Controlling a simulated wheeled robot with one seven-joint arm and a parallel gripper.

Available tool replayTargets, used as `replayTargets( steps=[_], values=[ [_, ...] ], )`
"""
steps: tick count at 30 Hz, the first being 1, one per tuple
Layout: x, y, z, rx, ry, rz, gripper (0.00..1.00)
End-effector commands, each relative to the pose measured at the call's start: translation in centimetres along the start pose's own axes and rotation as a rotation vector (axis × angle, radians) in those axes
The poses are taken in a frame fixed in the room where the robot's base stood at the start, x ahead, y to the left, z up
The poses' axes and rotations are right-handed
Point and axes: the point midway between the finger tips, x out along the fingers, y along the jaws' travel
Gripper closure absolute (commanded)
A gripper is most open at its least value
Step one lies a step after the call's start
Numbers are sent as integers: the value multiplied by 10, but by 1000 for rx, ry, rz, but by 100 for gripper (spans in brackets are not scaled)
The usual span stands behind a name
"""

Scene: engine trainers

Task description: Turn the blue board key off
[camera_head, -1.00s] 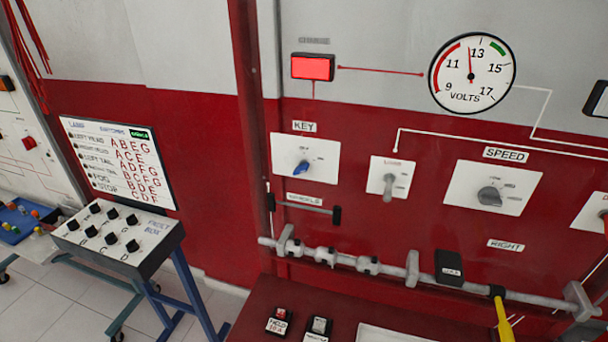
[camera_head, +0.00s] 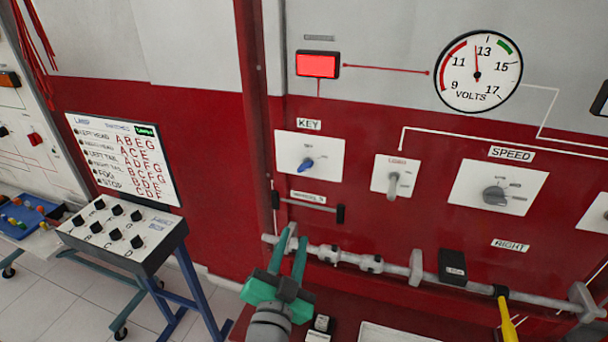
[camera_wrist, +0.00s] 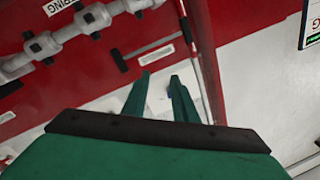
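The blue key knob (camera_head: 307,165) sits on a white plate (camera_head: 328,149) under the KEY label (camera_head: 309,124) on the red board. It is tilted, with one end toward the lower left. My green gripper (camera_head: 294,236) is below the plate, apart from the knob, with its fingers pointing up. The fingers are open with an empty gap. In the wrist view my gripper (camera_wrist: 160,76) has its two fingers spread, with a white plate partly seen between and beyond them; I cannot make out the knob clearly there.
A red lamp (camera_head: 318,65) is lit above the key. A dark bar handle (camera_head: 308,207) lies between my gripper and the key plate. A grey rail (camera_head: 390,266) crosses the board near my gripper. A toggle switch (camera_head: 393,184) is right of the key. A voltmeter (camera_head: 478,72) is upper right.

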Motion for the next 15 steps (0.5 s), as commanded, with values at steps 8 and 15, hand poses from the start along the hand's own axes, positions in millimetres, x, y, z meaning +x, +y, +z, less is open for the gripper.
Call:
replayTargets(
  steps=[8, 15],
  values=[
    [17, -47, -59, 312, 48, 79, 74],
    [18, -62, -82, 484, 52, 127, 74]
  ],
)
